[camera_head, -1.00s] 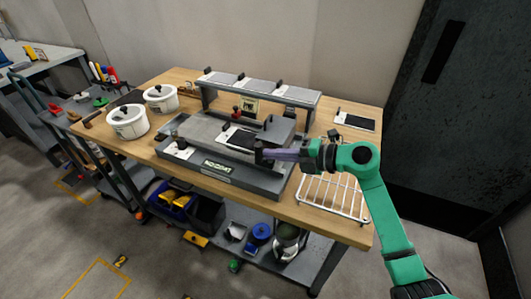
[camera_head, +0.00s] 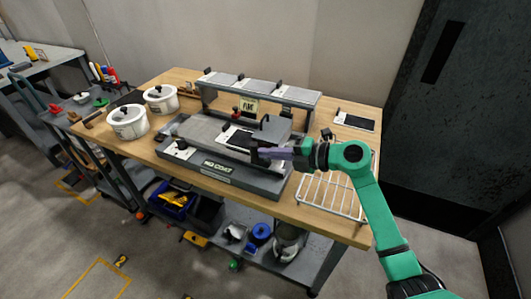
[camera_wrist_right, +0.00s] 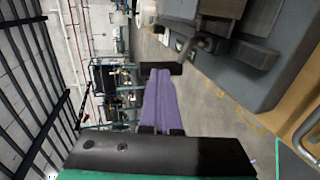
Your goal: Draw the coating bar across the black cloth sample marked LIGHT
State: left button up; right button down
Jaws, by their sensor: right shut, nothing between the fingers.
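My right gripper (camera_head: 266,154) has purple fingers and is shut with nothing between them. It is at the right front side of the grey coating machine (camera_head: 222,169), close against a grey block (camera_head: 273,129) on its bed; I cannot tell whether they touch. A black cloth sample (camera_head: 238,138) lies on the bed just left of that block. I cannot read a LIGHT mark on it. Which part is the coating bar is unclear. The wrist view shows the shut fingers (camera_wrist_right: 161,100) beside the machine's grey body (camera_wrist_right: 230,60). My left gripper is not in view.
A raised grey shelf (camera_head: 262,87) with several samples stands behind the bed. Another black sample (camera_head: 356,121) lies at the back right. A white wire rack (camera_head: 334,195) is at the right front. Two white pots (camera_head: 129,121) stand at the left.

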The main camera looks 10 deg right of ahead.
jog(key=w+a, duration=0.4)
jog(key=a, duration=0.2)
jog(key=shift+p, duration=0.45)
dwell(1.4)
jog(key=shift+w+a, duration=0.95)
jog(key=shift+a, duration=0.3)
jog(key=shift+w+a+p, duration=0.2)
jog(key=shift+p, duration=0.55)
dwell(1.2)
